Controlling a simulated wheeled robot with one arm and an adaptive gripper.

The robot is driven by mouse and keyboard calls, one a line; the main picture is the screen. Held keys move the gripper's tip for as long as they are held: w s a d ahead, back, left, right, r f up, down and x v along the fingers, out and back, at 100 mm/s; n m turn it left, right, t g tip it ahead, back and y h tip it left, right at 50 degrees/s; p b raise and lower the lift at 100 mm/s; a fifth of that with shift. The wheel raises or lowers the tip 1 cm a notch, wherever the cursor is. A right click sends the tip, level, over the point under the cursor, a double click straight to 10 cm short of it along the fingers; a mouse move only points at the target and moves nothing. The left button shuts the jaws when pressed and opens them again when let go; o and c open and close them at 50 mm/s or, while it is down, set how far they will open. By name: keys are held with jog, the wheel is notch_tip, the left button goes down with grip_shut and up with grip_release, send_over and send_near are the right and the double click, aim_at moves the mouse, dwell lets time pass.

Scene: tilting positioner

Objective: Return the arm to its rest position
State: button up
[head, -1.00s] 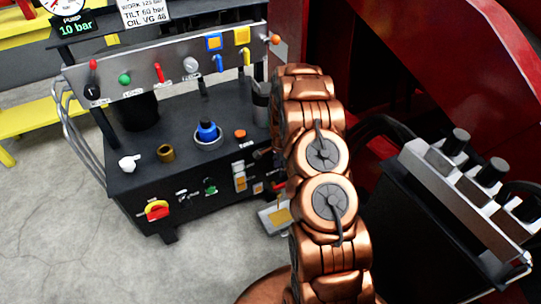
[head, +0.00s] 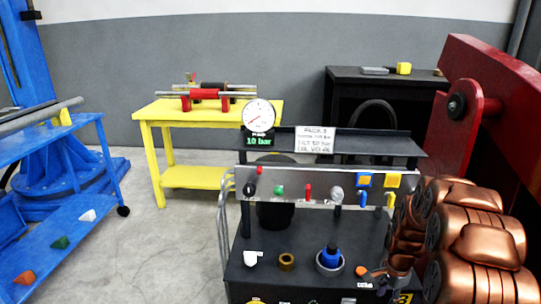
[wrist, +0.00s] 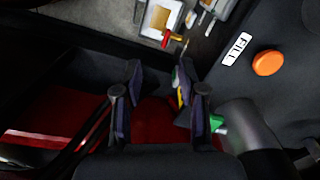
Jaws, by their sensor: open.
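My gripper (wrist: 160,108) shows in the wrist view with its two dark fingers apart and nothing between them. An orange cap (wrist: 267,62) beside a FILL label (wrist: 237,48) lies to its right on a dark surface. The orange cap also shows in the head view (head: 361,271).
A red machine frame (head: 490,95) rises at the right. A pressure gauge (head: 258,115) reading 10 bar stands behind the panel. A yellow table (head: 163,112) and a blue cart (head: 60,200) stand to the left. The floor between cart and bench is clear.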

jog(key=s+a+r+n+p, duration=0.2)
jog(key=s+a+r+p, duration=0.1)
jog(key=r, duration=0.5)
jog(key=s+a+r+n+p, duration=0.2)
jog(key=s+a+r+p, duration=0.15)
jog(key=r, duration=0.55)
jog(key=s+a+r+n+p, duration=0.3)
jog(key=s+r+p, duration=0.2)
jog(key=s+r, duration=0.4)
jog(key=s+a+r+n+g+p, duration=0.1)
jog(key=s+a+r+n+p, duration=0.3)
jog(key=s+r, duration=0.5)
jog(key=s+a+r+n+p, duration=0.3)
jog(key=s+r+p, duration=0.2)
jog(key=s+r, duration=0.4)
jog(key=shift+s+a+n+p, duration=0.15)
jog(key=shift+s+n+p, duration=0.2)
jog(key=shift+s, duration=0.35)
